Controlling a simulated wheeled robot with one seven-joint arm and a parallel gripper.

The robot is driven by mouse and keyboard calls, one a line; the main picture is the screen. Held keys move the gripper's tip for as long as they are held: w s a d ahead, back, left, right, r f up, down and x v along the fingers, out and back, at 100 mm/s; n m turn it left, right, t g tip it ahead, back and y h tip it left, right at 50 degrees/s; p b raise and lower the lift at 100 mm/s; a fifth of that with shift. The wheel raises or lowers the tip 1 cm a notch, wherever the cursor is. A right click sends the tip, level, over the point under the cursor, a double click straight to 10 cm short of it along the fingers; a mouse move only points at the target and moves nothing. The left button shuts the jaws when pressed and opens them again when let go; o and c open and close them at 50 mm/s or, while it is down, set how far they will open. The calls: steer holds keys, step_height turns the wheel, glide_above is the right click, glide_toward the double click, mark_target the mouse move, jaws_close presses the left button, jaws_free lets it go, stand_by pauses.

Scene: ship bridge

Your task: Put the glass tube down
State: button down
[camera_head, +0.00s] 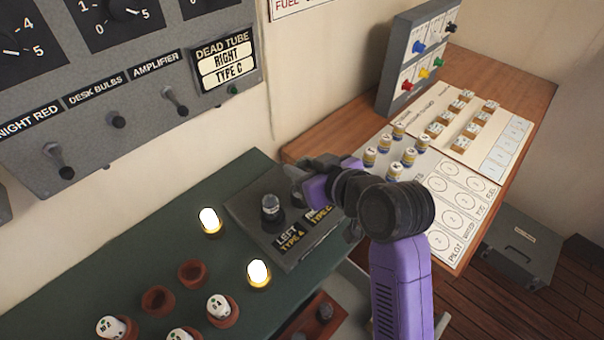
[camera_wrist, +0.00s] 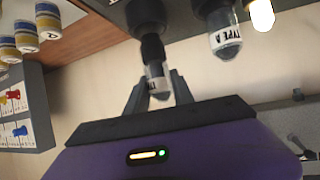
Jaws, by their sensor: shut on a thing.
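My gripper (camera_head: 303,178) is above the right side of the dark two-place tube panel (camera_head: 252,222). In the wrist view my gripper (camera_wrist: 156,84) is shut on a glass tube (camera_wrist: 156,72), with a white label and a dark base. The base lines up with a dark round socket (camera_wrist: 147,12); I cannot tell whether it is seated. In the head view my gripper hides this tube. Another glass tube (camera_head: 271,206) stands upright in the left place; its label reads TYPE A in the wrist view (camera_wrist: 225,42).
Lit bulbs (camera_head: 210,220) (camera_head: 258,272) and several bulb cups (camera_head: 158,299) stand on the green desk (camera_head: 120,255). The grey wall panel (camera_head: 215,50) reads DEAD TUBE RIGHT TYPE C. A wooden table (camera_head: 480,75) at right holds boards with small pieces and a knob box (camera_head: 420,58).

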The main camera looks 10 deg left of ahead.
steer(key=shift+f, duration=1.35)
steer(key=shift+f, duration=0.4)
steer(key=c, duration=1.1)
jaws_free()
steer(key=shift+r, duration=0.1)
steer(key=shift+r, duration=0.2)
steer(key=shift+s+d+r, duration=0.1)
steer(key=shift+s+r, duration=0.05)
steer(key=shift+r, duration=0.05)
steer(key=b+v, duration=0.1)
steer(key=v, duration=1)
steer(key=shift+s+d+r, duration=0.15)
steer(key=shift+s+d, duration=0.05)
